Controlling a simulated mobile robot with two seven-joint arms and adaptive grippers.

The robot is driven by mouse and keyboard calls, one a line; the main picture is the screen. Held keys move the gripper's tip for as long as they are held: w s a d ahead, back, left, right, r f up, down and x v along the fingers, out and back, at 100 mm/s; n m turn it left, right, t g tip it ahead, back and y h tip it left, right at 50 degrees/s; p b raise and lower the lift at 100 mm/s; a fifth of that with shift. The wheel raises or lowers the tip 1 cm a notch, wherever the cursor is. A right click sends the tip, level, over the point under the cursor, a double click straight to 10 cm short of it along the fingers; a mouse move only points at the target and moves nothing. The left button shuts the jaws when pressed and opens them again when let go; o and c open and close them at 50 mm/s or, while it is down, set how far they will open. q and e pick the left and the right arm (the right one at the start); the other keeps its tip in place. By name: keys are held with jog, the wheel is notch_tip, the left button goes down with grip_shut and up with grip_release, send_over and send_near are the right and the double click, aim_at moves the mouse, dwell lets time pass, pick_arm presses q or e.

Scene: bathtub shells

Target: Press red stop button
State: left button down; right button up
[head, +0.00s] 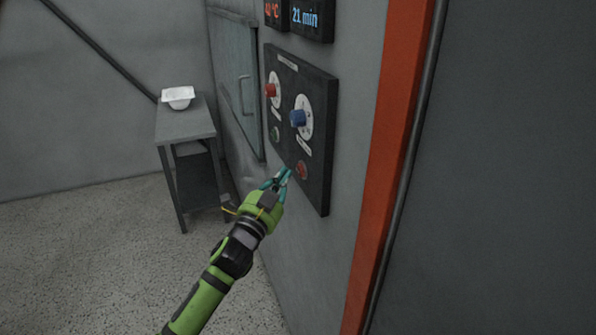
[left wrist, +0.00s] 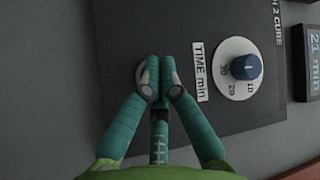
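The red stop button (head: 301,169) sits low on the black control panel (head: 316,185), at its right, in the head view. My left gripper (head: 288,171) is just left of the button, its teal fingers pointing at the panel. I cannot tell whether the tips touch the panel. In the left wrist view my left gripper (left wrist: 160,66) has its fingertips together, with nothing visible between them. The panel (left wrist: 125,25) lies behind the fingers there. The red button does not show in that view and may be hidden behind the fingers. My right gripper is in neither view.
Above the button are a blue knob (head: 298,118) on a white dial and a red knob (head: 270,90). A green button (head: 275,133) is at lower left. An orange post (head: 392,150) stands right of the panel. A table (head: 186,124) holds a white tray (head: 178,95).

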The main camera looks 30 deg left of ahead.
pick_arm(q)
jog(key=shift+w, duration=0.1)
dwell(0.5)
jog(key=shift+w+d, duration=0.25)
jog(key=shift+w+d, duration=0.25)
dwell(0.8)
jog(key=shift+s, duration=0.1)
jog(key=shift+s+a+p, duration=0.3)
jog(key=shift+s+a, duration=0.2)
dwell(0.3)
jog(key=shift+s+a+p, duration=0.55)
jog(key=shift+s+a, duration=1.1)
jog(key=shift+s, duration=0.25)
